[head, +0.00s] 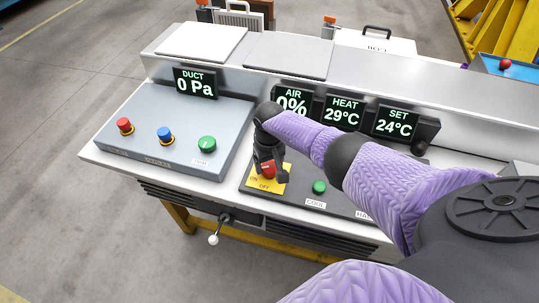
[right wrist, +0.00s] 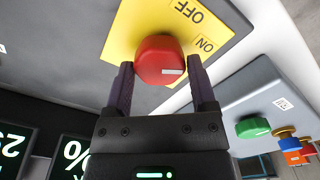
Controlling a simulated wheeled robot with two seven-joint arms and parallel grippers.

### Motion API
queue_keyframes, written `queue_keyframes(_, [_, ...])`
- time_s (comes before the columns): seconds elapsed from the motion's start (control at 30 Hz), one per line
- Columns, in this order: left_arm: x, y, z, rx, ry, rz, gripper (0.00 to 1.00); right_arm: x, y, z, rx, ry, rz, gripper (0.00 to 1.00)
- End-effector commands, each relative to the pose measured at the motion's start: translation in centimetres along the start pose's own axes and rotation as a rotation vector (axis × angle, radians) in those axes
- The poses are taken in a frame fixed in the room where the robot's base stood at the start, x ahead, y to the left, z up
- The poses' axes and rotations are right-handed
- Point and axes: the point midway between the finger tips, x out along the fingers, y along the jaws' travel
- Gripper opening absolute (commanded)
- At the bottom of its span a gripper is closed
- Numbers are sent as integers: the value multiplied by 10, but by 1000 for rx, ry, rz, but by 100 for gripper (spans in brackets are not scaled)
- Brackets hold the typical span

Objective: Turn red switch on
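The red switch (head: 268,171) is a round red knob on a yellow plate (head: 264,185) marked ON and OFF, at the left end of the dark control panel. In the right wrist view the red knob (right wrist: 160,60) has a small white mark near its lower right edge. My right gripper (head: 269,160) is over the knob. In the right wrist view its two fingers (right wrist: 162,80) are spread, one on each side of the knob. Narrow gaps seem to show, but contact is hard to judge. My left gripper is out of view.
Right of the switch is a green button (head: 319,187). A grey box (head: 180,118) to the left carries red, blue and green buttons. Displays behind read DUCT 0 Pa (head: 195,83), AIR 0%, HEAT 29°C and SET 24°C. A lever (head: 219,228) hangs below the front edge.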

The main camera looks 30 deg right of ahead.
Motion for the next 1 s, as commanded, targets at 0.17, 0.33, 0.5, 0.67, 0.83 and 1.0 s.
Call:
queue_keyframes(0.17, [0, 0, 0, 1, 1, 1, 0, 0, 0, 0, -1, -2, 0, 100])
queue_keyframes(0.33, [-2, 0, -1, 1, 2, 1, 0, -2, 0, 1, -2, -2, 0, 100])
queue_keyframes(0.5, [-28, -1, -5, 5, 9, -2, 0, -41, 0, 0, -2, 2, 0, 100])
queue_keyframes(0.67, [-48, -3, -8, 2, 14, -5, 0, -80, 0, 0, -2, 1, -1, 100])
queue_keyframes(0.83, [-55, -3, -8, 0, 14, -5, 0, -99, 0, 0, -2, 0, 0, 100])
queue_keyframes(1.0, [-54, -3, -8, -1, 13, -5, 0, -99, 0, 0, -1, -3, 1, 100])
